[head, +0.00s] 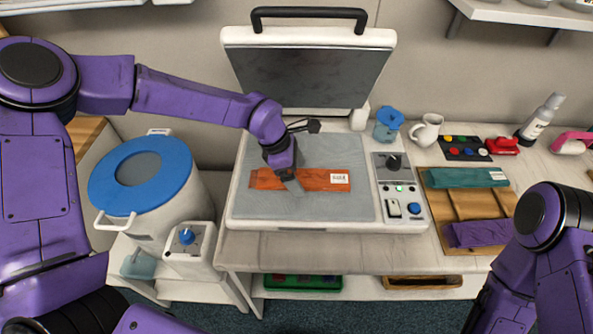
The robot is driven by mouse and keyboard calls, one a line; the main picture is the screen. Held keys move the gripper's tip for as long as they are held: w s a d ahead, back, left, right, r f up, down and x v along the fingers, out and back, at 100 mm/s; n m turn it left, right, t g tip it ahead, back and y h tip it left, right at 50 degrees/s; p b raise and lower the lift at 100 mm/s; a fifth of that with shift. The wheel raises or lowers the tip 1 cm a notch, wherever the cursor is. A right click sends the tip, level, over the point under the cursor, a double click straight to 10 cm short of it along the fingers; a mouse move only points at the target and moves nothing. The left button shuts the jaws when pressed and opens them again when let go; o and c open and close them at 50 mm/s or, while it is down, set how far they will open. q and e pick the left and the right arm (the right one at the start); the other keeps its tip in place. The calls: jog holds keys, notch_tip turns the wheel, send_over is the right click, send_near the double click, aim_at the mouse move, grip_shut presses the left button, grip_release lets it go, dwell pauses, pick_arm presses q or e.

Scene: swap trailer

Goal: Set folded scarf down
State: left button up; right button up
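An orange folded scarf (321,181) with a white label lies across the grey plate (340,207) of the open press. My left gripper (292,187) points down at the scarf's left half. One pale finger shows against the scarf's front side; the other finger is hidden, so I cannot tell if it grips the cloth. A teal folded scarf (462,177) and a purple folded scarf (480,233) lie on the wooden tray (468,204) at right. My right arm shows at the lower right, its gripper out of view.
The press's raised lid (308,75) stands behind the plate, and its control panel (399,188) is at right. A white drum with a blue lid (140,176) stands at left. A mug (426,130), a bottle (541,116) and a button pad (465,148) stand along the back.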

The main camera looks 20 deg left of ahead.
pick_arm(q)
jog(key=b+v, duration=0.1)
jog(key=v, duration=1.1)
jog(key=shift+b, duration=0.35)
